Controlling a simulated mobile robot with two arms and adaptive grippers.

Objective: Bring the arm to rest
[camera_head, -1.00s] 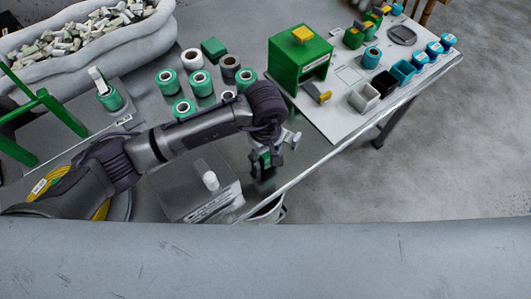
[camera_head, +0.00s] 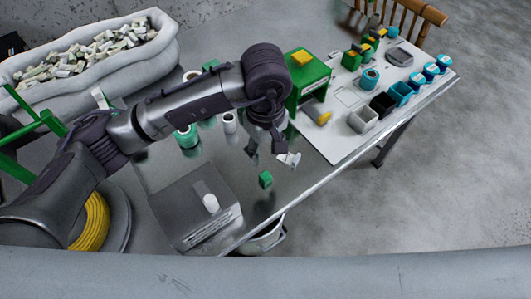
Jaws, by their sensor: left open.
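My left arm comes in from the left and reaches across the table (camera_head: 165,170). My left gripper (camera_head: 268,156) hangs down with its fingers apart, and nothing shows between them. A small green block (camera_head: 265,179) is just below the gripper, apart from the fingers, near the table's front edge. My right gripper is not in view.
A grey box with a white knob (camera_head: 210,203) stands to the left of the block. A green press-like block (camera_head: 306,80) and several cups and blocks stand on a white board (camera_head: 345,98). A white bin of pale pieces (camera_head: 30,88) is at the back left. A bucket (camera_head: 265,238) is below the front edge.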

